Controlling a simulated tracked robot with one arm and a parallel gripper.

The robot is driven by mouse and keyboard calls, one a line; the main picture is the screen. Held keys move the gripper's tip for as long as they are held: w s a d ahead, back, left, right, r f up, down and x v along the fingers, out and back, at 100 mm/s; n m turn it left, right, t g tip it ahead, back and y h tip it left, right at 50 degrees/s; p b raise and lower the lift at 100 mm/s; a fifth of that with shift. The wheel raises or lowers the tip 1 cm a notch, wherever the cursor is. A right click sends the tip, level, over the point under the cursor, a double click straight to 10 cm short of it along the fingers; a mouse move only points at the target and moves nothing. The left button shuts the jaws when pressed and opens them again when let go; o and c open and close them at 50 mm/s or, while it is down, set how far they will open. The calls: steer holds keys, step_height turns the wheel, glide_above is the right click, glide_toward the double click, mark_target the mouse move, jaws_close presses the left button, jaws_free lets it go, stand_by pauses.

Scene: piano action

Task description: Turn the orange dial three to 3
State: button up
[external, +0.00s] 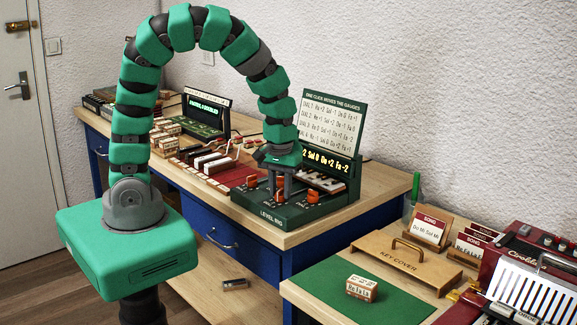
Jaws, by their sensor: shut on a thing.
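The dark green level rig (272,214) stands on the front corner of the wooden bench, with several orange dials on its deck. My gripper (281,192) points straight down over the deck and is shut on an orange dial (279,197), which is partly hidden by the fingers. Another orange dial (314,197) sits to its right, clear of the gripper, and one more (251,181) sits to its left. The numbers around the dials are too small to read.
Behind the dials are a lit yellow readout (325,162), an upright printed card (332,122) and piano-like keys (320,179). A red board with blocks (212,169) lies left. A wooden key cover (405,262) and a red accordion (530,275) are on the nearer table.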

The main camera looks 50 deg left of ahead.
mark_target(281, 189)
steer(key=shift+n+p, duration=0.75)
steer(key=shift+n, duration=1.25)
steer(key=o, duration=1)
steer(key=shift+c, duration=0.2)
steer(key=shift+r, duration=0.1)
step_height(281, 189, up, 14)
steer(key=shift+f, duration=0.2)
steer(key=shift+w, duration=0.1)
